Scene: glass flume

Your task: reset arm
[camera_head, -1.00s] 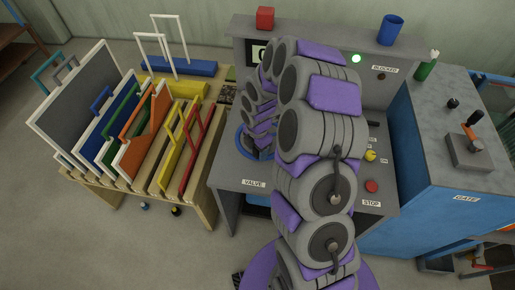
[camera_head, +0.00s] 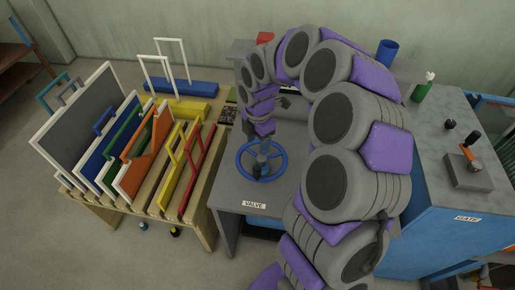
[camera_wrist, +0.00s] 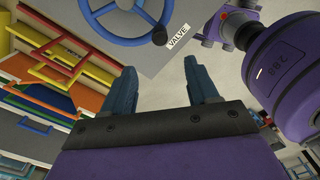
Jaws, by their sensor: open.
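My gripper (camera_wrist: 163,75) is open in the wrist view, with its two dark fingers spread and nothing between them. The blue valve wheel (camera_head: 241,165) lies on the grey console top in the head view, left of my bent arm. The wheel also shows at the top of the wrist view (camera_wrist: 118,41), beyond my fingertips and apart from them. In the head view my arm arches over the console, its far end curling down close above the wheel. I cannot make out the finger opening in that view.
A wooden rack (camera_head: 207,205) with several coloured framed panels stands left of the console (camera_head: 228,202). A blue cup (camera_head: 387,54) and a red block (camera_head: 265,38) sit at the back. A blue cabinet with a grey lever box (camera_head: 468,172) stands right.

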